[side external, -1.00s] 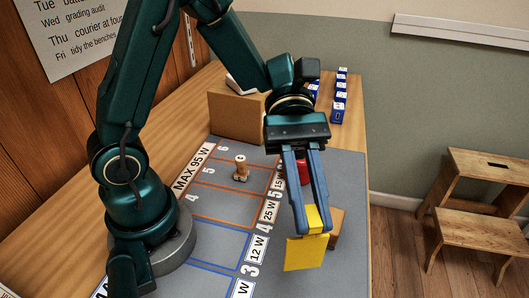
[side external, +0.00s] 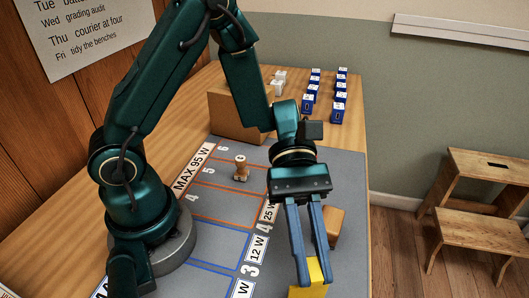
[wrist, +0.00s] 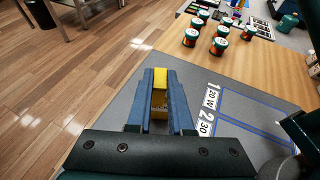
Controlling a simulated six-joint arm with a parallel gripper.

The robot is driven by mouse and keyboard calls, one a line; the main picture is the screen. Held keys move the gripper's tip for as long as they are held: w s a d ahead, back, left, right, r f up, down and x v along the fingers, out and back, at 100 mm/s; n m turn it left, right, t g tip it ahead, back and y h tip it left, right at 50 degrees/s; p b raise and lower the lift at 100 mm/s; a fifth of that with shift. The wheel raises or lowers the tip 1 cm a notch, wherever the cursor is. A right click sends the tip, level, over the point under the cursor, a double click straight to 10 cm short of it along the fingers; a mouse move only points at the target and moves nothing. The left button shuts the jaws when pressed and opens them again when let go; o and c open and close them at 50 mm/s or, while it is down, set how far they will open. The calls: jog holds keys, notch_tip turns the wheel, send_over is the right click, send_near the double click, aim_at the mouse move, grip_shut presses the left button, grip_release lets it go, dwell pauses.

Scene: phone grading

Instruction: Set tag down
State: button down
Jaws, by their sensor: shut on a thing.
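My gripper (side external: 315,268) is shut on the yellow tag (side external: 309,290), in the lower right of the side external view. The tag hangs below the blue fingers and its lower part is cut off by the picture's bottom edge. In the wrist view, my gripper (wrist: 158,105) shows the yellow tag (wrist: 160,88) between its two fingers. The grey mat (side external: 345,270) with printed watt zones lies around and beneath the gripper. I cannot tell whether the tag touches the mat.
A wooden block (side external: 334,226) stands just right of my fingers. A wooden stamp-like piece (side external: 241,168) stands in the mat's middle. A brown box (side external: 228,112) and blue boxes (side external: 338,112) are at the back. Several green-and-red pots (wrist: 204,28) stand on the table in the wrist view.

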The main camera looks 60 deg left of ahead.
jog(key=c, duration=0.8)
grip_release()
jog(key=shift+w+a+r, duration=0.2)
jog(key=shift+a, duration=0.15)
jog(key=v, duration=1)
jog(key=shift+s+a+r+m+t+y, duration=0.3)
jog(key=shift+s+a+m+t+y, duration=0.6)
jog(key=shift+a+m+t+y, duration=0.8)
jog(key=shift+s+a+r+m+t+y, duration=0.3)
jog(key=shift+s+a+m+t+y, duration=0.7)
jog(key=shift+m+t+y, duration=1.3)
jog(key=shift+s+a+r+m+t+y, duration=0.3)
jog(key=shift+s+a+m+t+y, duration=0.8)
jog(key=shift+m+y, duration=1.4)
jog(key=shift+w+a+m+t+h, duration=0.3)
